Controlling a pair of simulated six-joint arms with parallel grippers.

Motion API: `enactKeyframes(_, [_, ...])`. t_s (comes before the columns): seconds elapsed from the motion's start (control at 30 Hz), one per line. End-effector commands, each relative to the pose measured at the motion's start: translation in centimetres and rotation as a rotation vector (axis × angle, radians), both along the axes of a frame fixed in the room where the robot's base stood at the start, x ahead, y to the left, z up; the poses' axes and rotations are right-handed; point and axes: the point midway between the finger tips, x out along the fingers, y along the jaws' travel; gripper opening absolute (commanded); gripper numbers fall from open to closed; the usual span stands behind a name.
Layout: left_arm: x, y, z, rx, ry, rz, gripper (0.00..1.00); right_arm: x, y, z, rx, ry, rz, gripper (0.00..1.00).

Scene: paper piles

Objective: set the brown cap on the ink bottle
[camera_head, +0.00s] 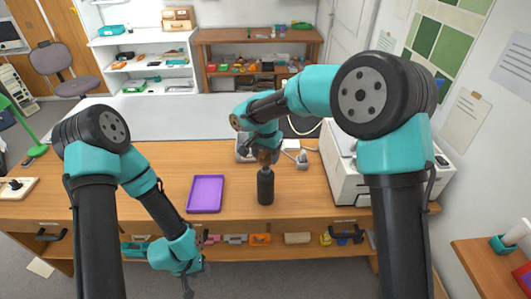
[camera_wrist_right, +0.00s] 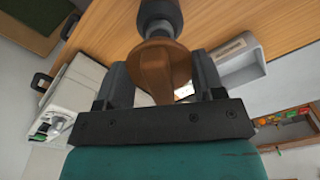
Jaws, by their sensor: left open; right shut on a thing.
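The dark ink bottle (camera_head: 265,187) stands upright on the wooden desk, right of the purple tray. The brown cap (camera_head: 264,157) is at the top of the bottle, partly hidden by my right gripper (camera_head: 268,150). In the right wrist view the brown cap (camera_wrist_right: 165,70) sits between the two fingers of my right gripper (camera_wrist_right: 163,82), which is shut on it. The dark bottle (camera_wrist_right: 158,14) lines up with the cap there; cap and neck look in contact or nearly so. My left gripper (camera_head: 188,288) is open and empty, hanging low before the desk's front.
The purple tray (camera_head: 205,178) lies left of the bottle. A white printer-like machine (camera_head: 343,175) stands to the right. A grey container (camera_head: 242,148) is behind the bottle. The desk (camera_head: 150,160) has free room on the left; its front has drawer handles.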

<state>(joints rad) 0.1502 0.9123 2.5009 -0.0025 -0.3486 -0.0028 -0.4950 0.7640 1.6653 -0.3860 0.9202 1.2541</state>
Motion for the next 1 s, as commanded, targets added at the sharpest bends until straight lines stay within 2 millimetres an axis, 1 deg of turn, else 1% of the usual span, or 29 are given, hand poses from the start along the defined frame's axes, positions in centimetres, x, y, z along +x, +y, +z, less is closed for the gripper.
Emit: enactKeyframes(1.0, [0.0,0.0,0.0,0.000,0.000,0.000,0.43,0.0,0.0,-2.4,0.000,0.000,0.001,0.40])
